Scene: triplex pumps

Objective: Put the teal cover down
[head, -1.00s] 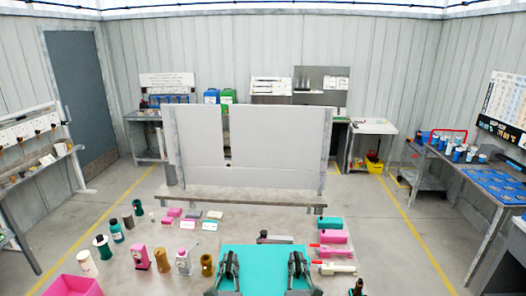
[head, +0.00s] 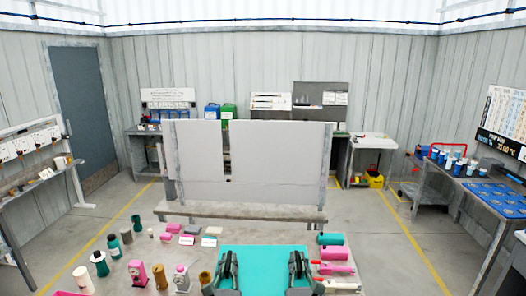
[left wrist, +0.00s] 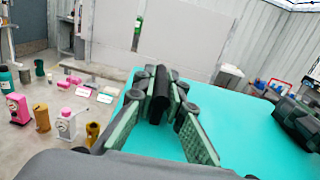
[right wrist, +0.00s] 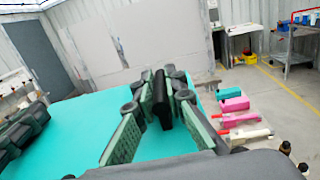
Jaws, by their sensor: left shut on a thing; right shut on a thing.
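The teal cover (head: 263,262) is a flat, broad panel at the bottom middle of the head view, held level between my two grippers. It also fills much of the left wrist view (left wrist: 225,125) and the right wrist view (right wrist: 75,122). My left gripper (head: 229,262) is shut on a dark upright handle (left wrist: 160,92) at the cover's left side. My right gripper (head: 297,262) is shut on a similar dark handle (right wrist: 161,98) at its right side. The cover's near edge and underside are hidden, so I cannot tell whether it touches anything below.
A grey table lies around the cover. On its left stand a pink pump-like part (head: 138,272), brown cylinders (head: 205,280) and dark green bottles (head: 113,246). Pink and teal parts (head: 331,239) lie close to the cover's right. A tall grey panel (head: 278,160) stands behind.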

